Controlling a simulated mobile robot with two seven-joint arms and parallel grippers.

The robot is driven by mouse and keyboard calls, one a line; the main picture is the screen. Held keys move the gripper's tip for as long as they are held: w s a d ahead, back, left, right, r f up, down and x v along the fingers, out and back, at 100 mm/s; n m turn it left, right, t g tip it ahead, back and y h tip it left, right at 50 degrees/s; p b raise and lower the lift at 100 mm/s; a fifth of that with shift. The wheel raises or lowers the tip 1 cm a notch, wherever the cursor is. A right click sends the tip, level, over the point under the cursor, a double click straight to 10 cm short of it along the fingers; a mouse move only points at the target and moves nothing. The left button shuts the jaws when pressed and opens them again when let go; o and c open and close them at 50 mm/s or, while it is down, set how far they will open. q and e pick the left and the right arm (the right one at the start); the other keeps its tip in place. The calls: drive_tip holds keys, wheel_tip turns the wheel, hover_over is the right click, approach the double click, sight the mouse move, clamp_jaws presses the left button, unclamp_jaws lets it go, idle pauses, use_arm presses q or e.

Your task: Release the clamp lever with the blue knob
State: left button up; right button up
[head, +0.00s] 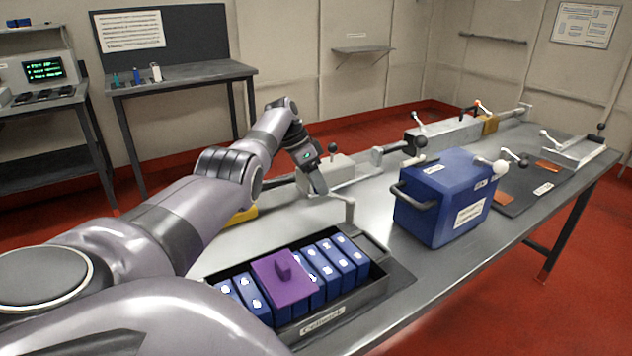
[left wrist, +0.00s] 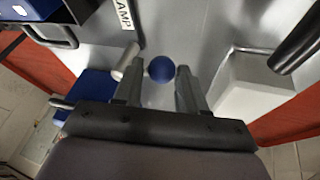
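In the left wrist view, a round dark-blue knob (left wrist: 161,69) shows between the tips of my left gripper (left wrist: 158,80). The fingers are apart, with a narrow gap seen on each side of the knob; I cannot tell whether the knob lies between or just beyond them. A label (left wrist: 125,14) with partly readable "CLAMP" lettering is beyond. In the head view, my left gripper (head: 320,190) is over the table by a pale clamp block (head: 335,168); the blue knob cannot be made out there. My right gripper is not in view.
A big blue box (head: 440,205) with a dark handle stands right of the gripper. In front, a black tray (head: 340,312) holds several blue cells and a purple block (head: 282,280). Further levers and a long pale fixture (head: 445,135) stand along the table (head: 390,300).

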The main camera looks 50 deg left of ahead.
use_arm(q)
drive_tip(key=o, duration=0.4)
drive_tip(key=shift+w+d+f, duration=0.2)
drive_tip(key=shift+w+f, duration=0.1)
drive_tip(key=shift+c, duration=0.2)
drive_tip(key=v, duration=0.7)
drive_tip(key=shift+r, duration=0.15)
drive_tip(key=shift+s, duration=0.2)
